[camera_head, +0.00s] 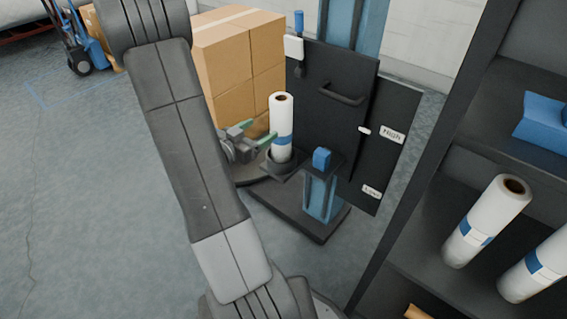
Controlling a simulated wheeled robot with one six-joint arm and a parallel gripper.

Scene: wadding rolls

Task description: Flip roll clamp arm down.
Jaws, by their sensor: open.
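A dark upright lever with a blue tip (299,21) rises at the top left of the black panel, beside a white block (293,47). It may be the roll clamp arm, but I cannot tell for sure. A white roll with a blue band (281,117) stands upright in a dark round holder (283,165) in front of the panel. My gripper (253,137), with green fingertips, is open just left of the roll and well below the lever. One fingertip is close to the roll; I cannot tell if it touches. My arm hides part of the area to the left.
The black panel (320,75) has a handle and "High" and "Low" labels. A blue block (321,158) tops a short post on the stand. Cardboard boxes (235,50) are behind. A dark shelf (425,235) with more rolls stands right.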

